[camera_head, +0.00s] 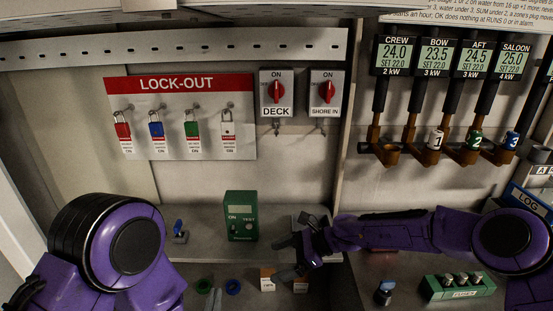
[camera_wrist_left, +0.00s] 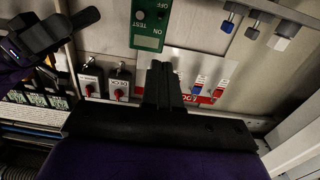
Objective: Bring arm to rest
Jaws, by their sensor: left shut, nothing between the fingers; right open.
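My left arm (camera_head: 105,243), purple and black, fills the lower left of the head view. I cannot make out its fingers there. In the left wrist view my left gripper (camera_wrist_left: 161,70) shows as black fingers shut together with nothing between them. My right arm (camera_head: 390,233) reaches in from the right in the head view. Its dark gripper (camera_head: 284,257) is open and empty, pointing left, over the front of the shelf and right of the green test box (camera_head: 241,216). The right gripper (camera_wrist_left: 45,35) also shows at the upper left of the left wrist view.
A LOCK-OUT board (camera_head: 180,118) with several padlocks hangs on the back wall, beside the DECK switch (camera_head: 276,95) and SHORE IN switch (camera_head: 326,95). Valves (camera_head: 430,155) hang at right under displays. A green block (camera_head: 458,287) and blue-topped part (camera_head: 385,292) lie lower right.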

